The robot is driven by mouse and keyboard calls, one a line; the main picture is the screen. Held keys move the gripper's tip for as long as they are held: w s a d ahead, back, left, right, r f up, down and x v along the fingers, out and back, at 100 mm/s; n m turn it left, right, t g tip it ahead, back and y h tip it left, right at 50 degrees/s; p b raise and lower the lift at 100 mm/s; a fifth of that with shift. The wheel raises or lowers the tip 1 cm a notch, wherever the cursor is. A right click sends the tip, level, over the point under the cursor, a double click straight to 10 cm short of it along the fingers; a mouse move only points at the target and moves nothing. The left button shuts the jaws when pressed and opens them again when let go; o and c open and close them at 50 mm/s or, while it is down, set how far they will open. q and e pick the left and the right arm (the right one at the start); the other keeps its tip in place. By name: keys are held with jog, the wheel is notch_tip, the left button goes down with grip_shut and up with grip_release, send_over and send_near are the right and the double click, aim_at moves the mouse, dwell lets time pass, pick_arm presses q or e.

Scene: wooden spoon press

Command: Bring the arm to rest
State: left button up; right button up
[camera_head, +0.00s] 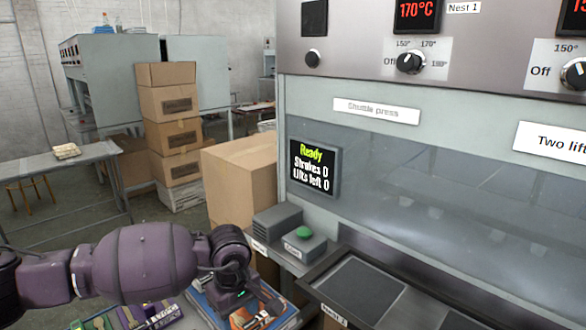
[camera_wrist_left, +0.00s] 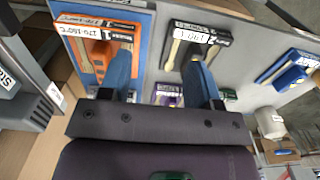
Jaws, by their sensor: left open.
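My left arm (camera_head: 140,260) comes in from the left in the head view, with its gripper (camera_head: 240,302) pointing down over a tray or board of coloured items. In the left wrist view the blue fingers of the left gripper (camera_wrist_left: 158,62) are spread apart with nothing seen between them. My right gripper is in neither view.
The shuttle press (camera_head: 430,170) fills the right side; its screen (camera_head: 313,168) reads Ready, Strokes 0, Lifts left 0. A green button (camera_head: 303,233) sits on a box left of the dark nest trays (camera_head: 360,290). Cardboard boxes (camera_head: 240,175) and a side table (camera_head: 60,165) stand behind.

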pick_arm(q)
jog(key=s+d+f+n+g+h, duration=0.3)
jog(key=s+d+n+g+h, duration=0.1)
jog(key=s+d+h, duration=0.5)
jog(key=s+d+r+n+t+h, duration=0.3)
jog(key=s+d+r+n+h, duration=0.15)
jog(key=n+h, duration=0.6)
jog(key=w+a+f+n+t+y, duration=0.1)
jog(key=a+f+n+t+y, duration=0.35)
jog(key=n, duration=0.65)
jog(key=w+a+f+n+t+y, duration=0.1)
jog(key=a+n+t+y, duration=0.2)
jog(key=a+n+t, duration=0.6)
jog(key=w+a+f+n+t+y, duration=0.15)
jog(key=n+t+y, duration=0.25)
jog(key=n, duration=0.9)
jog(key=s+a+f+n+g+y, duration=0.5)
jog(key=s+a+f+n+y, duration=0.3)
jog(key=s+a+f+n, duration=0.6)
jog(key=shift+s+a+f, duration=0.25)
jog(key=shift+s+a, duration=0.1)
jog(key=shift+a, duration=0.1)
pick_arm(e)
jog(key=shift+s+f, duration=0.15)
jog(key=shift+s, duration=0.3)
